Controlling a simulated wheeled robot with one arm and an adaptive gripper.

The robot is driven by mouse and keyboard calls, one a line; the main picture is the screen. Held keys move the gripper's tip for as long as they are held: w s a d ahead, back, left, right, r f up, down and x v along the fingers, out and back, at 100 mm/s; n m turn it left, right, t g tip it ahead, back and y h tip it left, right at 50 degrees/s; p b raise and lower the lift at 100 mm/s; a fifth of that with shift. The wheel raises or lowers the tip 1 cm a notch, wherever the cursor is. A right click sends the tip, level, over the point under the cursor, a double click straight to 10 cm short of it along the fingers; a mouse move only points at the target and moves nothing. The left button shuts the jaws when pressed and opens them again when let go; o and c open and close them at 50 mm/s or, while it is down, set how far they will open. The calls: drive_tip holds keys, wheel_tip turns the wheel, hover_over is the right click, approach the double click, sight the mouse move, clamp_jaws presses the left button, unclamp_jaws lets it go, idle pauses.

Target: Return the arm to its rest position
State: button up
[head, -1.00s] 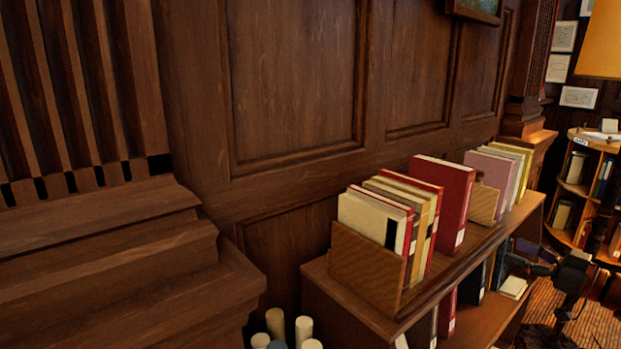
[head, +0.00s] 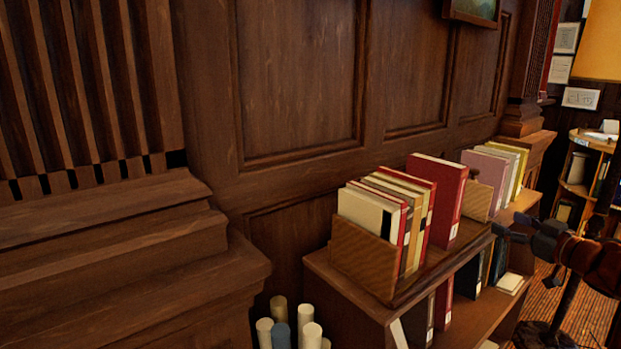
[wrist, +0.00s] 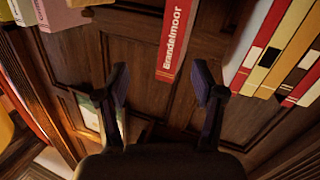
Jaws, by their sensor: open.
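My gripper (head: 512,230) shows at the right of the head view, dark, in front of the low bookcase's right part, with my reddish arm behind it. In the wrist view its two dark fingers (wrist: 161,86) are spread apart with nothing between them. A red book (wrist: 177,40) marked "Brandelmoor" stands out beyond the fingertips, apart from them. It seems to be the tall red book (head: 437,200) on the bookcase top.
The low bookcase (head: 345,305) holds several books on top between wooden bookends (head: 362,257). Panelled wall (head: 297,80) rises behind it. Rolled tubes (head: 281,335) stand at its left. A round bookshelf (head: 574,187) is at the far right, with striped floor before it.

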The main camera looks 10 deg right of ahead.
drive_tip(key=w+r+m+g+h+p, duration=0.1)
drive_tip(key=w+r+m+h, duration=0.25)
drive_tip(key=h, duration=0.35)
drive_tip(key=s+a+f+g+y+p, duration=0.1)
drive_tip(key=s+a+f+g, duration=0.4)
drive_tip(key=s+a, duration=0.7)
drive_tip(key=s+a+f+g+y+p, duration=0.1)
drive_tip(key=s+a+f+g, duration=0.3)
drive_tip(key=s+a, duration=0.8)
drive_tip(key=s+a+f+m+g+y+p, duration=0.1)
drive_tip(key=s+a+f+g+p, duration=0.1)
drive_tip(key=s+a+f+g, duration=0.3)
drive_tip(key=s+a+g, duration=0.1)
drive_tip(key=s+a, duration=0.2)
drive_tip(key=s, duration=0.2)
drive_tip(key=s+a+g, duration=0.2)
drive_tip(key=s+a, duration=0.2)
drive_tip(key=s, duration=0.2)
drive_tip(key=shift+s+f+g, duration=0.25)
drive_tip(key=shift+f+g, duration=0.05)
drive_tip(key=shift+f, duration=0.05)
